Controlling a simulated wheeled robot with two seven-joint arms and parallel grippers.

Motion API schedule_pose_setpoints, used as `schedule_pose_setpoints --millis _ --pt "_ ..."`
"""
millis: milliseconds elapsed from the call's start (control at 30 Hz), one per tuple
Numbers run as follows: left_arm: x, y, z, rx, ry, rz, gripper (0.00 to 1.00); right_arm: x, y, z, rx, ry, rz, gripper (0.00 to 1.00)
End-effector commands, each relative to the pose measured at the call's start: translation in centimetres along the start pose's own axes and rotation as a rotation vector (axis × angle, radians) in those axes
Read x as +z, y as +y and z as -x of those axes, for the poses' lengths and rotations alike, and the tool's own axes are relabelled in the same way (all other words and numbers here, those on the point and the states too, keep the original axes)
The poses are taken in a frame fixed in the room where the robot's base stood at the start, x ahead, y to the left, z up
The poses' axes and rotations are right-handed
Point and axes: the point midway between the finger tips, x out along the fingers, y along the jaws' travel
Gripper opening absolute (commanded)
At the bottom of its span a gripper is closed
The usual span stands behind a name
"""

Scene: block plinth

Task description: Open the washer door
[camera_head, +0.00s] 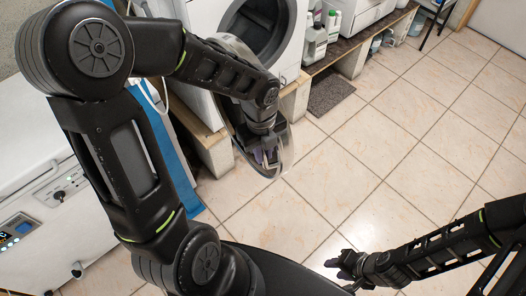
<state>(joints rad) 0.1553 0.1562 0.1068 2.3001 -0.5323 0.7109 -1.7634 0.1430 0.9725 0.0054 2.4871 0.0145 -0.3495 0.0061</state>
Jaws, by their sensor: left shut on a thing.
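The white washer (205,14) stands at the top centre, on a wood-topped block plinth. Its round drum opening (262,22) shows dark and uncovered. The washer door (284,160), clear with a rounded rim, is swung out from the front towards me and stands open over the floor. My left gripper (266,158) is at the door's lower part and shut on it; my arm hides much of the door and its hinge. My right gripper (340,262) is low at the right, over the tiles, away from the washer. Its finger gap is too small to judge.
Bottles (315,42) stand on the plinth right of the washer, near another white machine (356,12). A dark mat (328,92) lies on the floor below. A white appliance with a control panel (62,192) stands at the left. The tiled floor (400,130) at right is clear.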

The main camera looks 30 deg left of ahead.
Motion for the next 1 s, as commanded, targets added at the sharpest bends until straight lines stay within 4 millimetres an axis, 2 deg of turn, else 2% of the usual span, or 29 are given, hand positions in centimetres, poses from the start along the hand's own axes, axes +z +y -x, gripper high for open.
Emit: schedule_pose_setpoints --millis 67,100,200,567,667,1000 --pt "0.4 -0.2 0.2 -0.009 -0.008 0.004 0.00 0.0 0.0 0.0 0.000 0.000 0.000 0.36" --pt "0.4 -0.2 0.2 -0.009 -0.008 0.004 0.16 0.0 0.0 0.0 0.000 0.000 0.000 0.36" --pt "0.3 -0.2 0.1 -0.007 -0.007 0.004 0.25 0.0 0.0 0.0 0.000 0.000 0.000 0.36" --pt "0.2 -0.1 0.5 -0.006 -0.006 0.003 0.25 0.0 0.0 0.0 0.000 0.000 0.000 0.36" --pt "0.2 -0.1 1.5 -0.006 -0.006 0.004 0.25 0.0 0.0 0.0 0.000 0.000 0.000 0.36" --pt "0.3 -0.2 6.8 -0.009 -0.007 0.005 0.25 0.0 0.1 -0.3 -0.001 0.001 0.001 0.36"
